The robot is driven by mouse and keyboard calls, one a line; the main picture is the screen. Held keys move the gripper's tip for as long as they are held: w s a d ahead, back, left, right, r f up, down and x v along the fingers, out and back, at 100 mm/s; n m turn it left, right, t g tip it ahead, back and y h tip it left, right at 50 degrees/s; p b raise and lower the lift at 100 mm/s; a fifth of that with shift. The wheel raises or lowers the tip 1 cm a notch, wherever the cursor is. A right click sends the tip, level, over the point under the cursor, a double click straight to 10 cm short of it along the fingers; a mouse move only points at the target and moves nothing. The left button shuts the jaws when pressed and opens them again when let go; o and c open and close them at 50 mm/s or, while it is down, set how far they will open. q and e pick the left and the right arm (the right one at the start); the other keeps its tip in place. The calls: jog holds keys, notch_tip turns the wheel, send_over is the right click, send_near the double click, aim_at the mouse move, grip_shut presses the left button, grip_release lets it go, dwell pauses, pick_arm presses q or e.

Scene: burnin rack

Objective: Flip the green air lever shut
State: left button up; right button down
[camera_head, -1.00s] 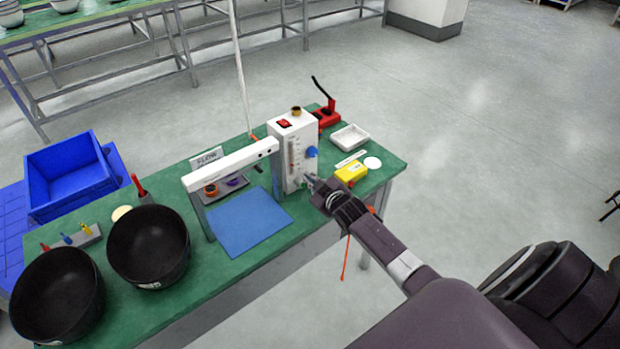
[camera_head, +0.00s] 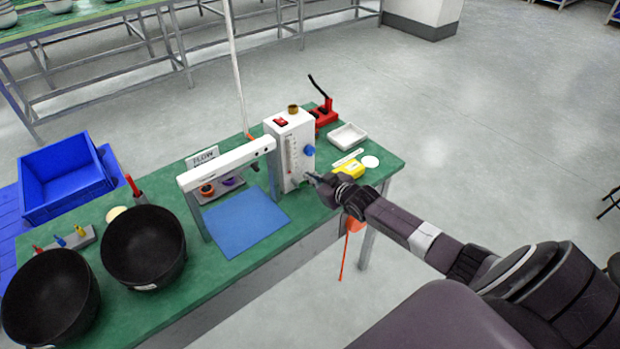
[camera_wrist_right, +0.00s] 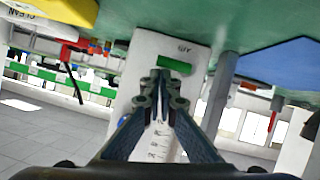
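The green air lever (camera_wrist_right: 174,64) shows in the right wrist view as a short green bar lying crosswise on the white box's face, next to a small label. In the head view my right gripper (camera_head: 313,180) is at the box's lower front, where the lever is too small to make out. My left gripper is not in view.
A yellow block (camera_head: 347,170) sits close beside my right gripper, with a white tray (camera_head: 347,136) behind it. A white arch (camera_head: 228,163) stands over a blue mat (camera_head: 245,222) left of the box. Two black bowls are at the left; open floor lies right of the bench.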

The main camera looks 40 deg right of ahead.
dwell(0.4)
jog(key=shift+r+p, duration=0.35)
jog(key=shift+p, duration=0.05)
jog(key=r+p, duration=0.1)
jog(key=r, duration=0.1)
jog(key=r+p, duration=0.1)
jog(key=p, duration=0.1)
jog(key=shift+w+r, duration=0.4)
jog(key=b+v, duration=0.1)
jog(key=v, duration=0.8)
jog(key=shift+s+d+b, duration=0.3)
jog(key=shift+s+d, duration=0.1)
jog(key=shift+s, duration=0.05)
jog(key=shift+f, duration=0.15)
